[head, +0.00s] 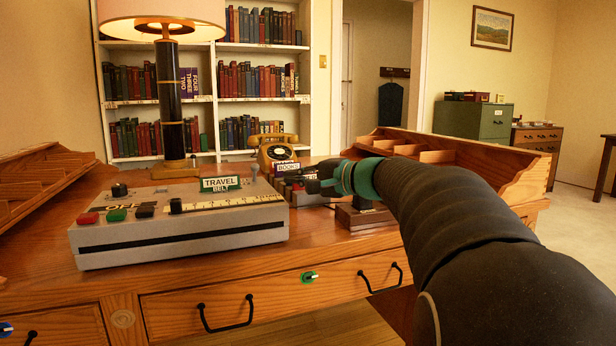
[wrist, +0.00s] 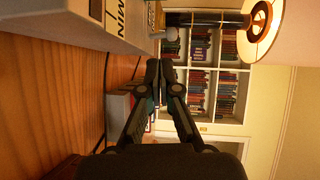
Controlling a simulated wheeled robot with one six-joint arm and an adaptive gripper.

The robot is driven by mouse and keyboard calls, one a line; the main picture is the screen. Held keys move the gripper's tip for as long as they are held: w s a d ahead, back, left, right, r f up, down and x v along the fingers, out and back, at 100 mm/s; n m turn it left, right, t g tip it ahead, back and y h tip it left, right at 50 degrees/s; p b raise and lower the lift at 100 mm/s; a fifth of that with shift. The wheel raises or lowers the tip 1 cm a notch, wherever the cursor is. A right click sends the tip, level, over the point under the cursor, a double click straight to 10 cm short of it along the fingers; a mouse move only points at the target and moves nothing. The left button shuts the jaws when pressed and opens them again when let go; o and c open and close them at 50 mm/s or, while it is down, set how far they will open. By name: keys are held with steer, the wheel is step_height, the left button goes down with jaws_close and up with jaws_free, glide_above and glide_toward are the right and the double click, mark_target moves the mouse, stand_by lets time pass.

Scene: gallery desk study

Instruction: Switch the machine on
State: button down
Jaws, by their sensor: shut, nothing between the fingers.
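A grey machine (head: 180,235) stands on the wooden desk, left of my gripper in the head view. Its top has a red button (head: 88,218), a green button (head: 116,215), a black block (head: 145,211), a black knob (head: 119,190) and a yellow scale (head: 235,201). A sign reading "TRAVEL" stands at its back. My gripper (head: 287,180) is shut and empty, beyond the machine's right end. The machine's edge (wrist: 75,20) shows at upper left there.
A lamp (head: 170,95) and a yellow telephone (head: 272,150) stand at the back of the desk. A small sign reading "BOOKS" (head: 286,166) is near my gripper. Wooden trays (head: 40,175) flank the desk. Bare desktop (head: 330,245) lies right of the machine.

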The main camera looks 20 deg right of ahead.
mark_target(269, 186)
steer(key=x, duration=0.5)
steer(key=r+x, duration=0.1)
steer(key=x, duration=0.2)
steer(key=shift+r+p, duration=0.15)
steer(key=shift+p, duration=0.2)
steer(key=shift+r, duration=0.1)
steer(key=shift+r+p, duration=0.1)
steer(key=shift+p, duration=0.4)
steer(key=shift+w+g+p, duration=0.1)
steer(key=shift+g+p, duration=0.2)
steer(key=shift+p, duration=0.05)
